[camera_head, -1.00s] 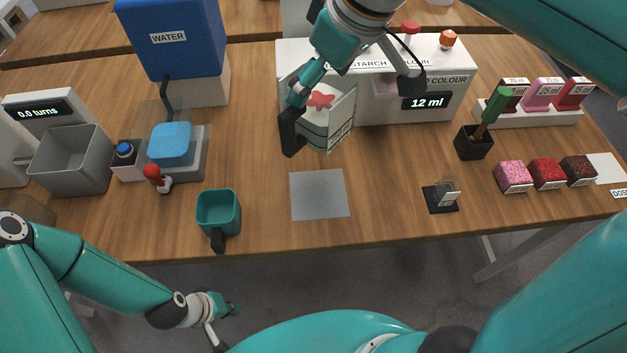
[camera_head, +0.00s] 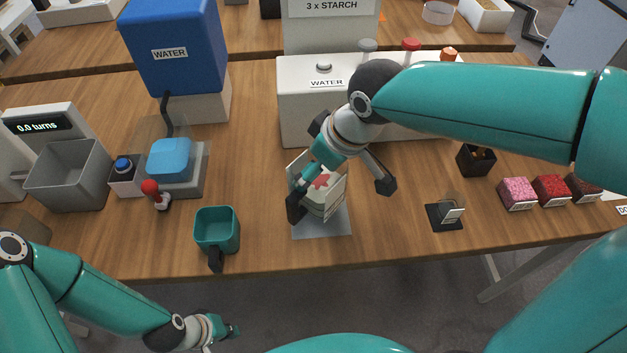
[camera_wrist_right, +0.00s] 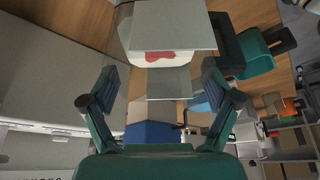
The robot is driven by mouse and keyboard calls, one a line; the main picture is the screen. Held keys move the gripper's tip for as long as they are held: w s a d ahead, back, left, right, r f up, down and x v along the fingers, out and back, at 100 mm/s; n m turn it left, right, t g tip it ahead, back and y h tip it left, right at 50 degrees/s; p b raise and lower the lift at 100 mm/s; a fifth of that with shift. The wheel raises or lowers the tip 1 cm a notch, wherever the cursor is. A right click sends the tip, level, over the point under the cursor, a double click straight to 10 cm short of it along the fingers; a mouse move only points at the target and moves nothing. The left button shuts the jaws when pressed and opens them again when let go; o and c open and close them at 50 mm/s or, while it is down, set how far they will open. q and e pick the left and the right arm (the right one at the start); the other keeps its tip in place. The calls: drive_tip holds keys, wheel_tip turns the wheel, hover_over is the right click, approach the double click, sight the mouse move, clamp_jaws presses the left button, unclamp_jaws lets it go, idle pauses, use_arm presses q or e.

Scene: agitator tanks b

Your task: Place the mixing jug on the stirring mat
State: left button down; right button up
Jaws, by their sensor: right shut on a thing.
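The mixing jug (camera_head: 333,197), a pale square vessel with dark marks on its side and a red patch inside, is in my right gripper (camera_head: 341,188). My right gripper is shut on it. The jug is upright or nearly so, over the grey stirring mat (camera_head: 339,228), hiding most of it; I cannot tell whether it touches. My left gripper (camera_head: 220,338) is open and empty, low before the table's front edge, partly cut off by the frame.
A teal cup (camera_head: 217,229) with a black handle stands left of the mat. The white dispenser (camera_head: 300,110) is behind, and a red-knobbed lever (camera_head: 155,193) and grey bin (camera_head: 70,175) are at left.

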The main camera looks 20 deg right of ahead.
sight(319, 181)
drive_tip(key=shift+f, duration=2)
drive_tip(key=o, duration=1.6)
drive_tip(key=shift+f, duration=0.1)
drive_tip(key=shift+r, duration=0.2)
drive_tip(key=v, duration=1.1)
drive_tip(key=shift+s+d+r, duration=0.1)
drive_tip(key=shift+s+r, duration=0.1)
drive_tip(key=shift+r, duration=0.15)
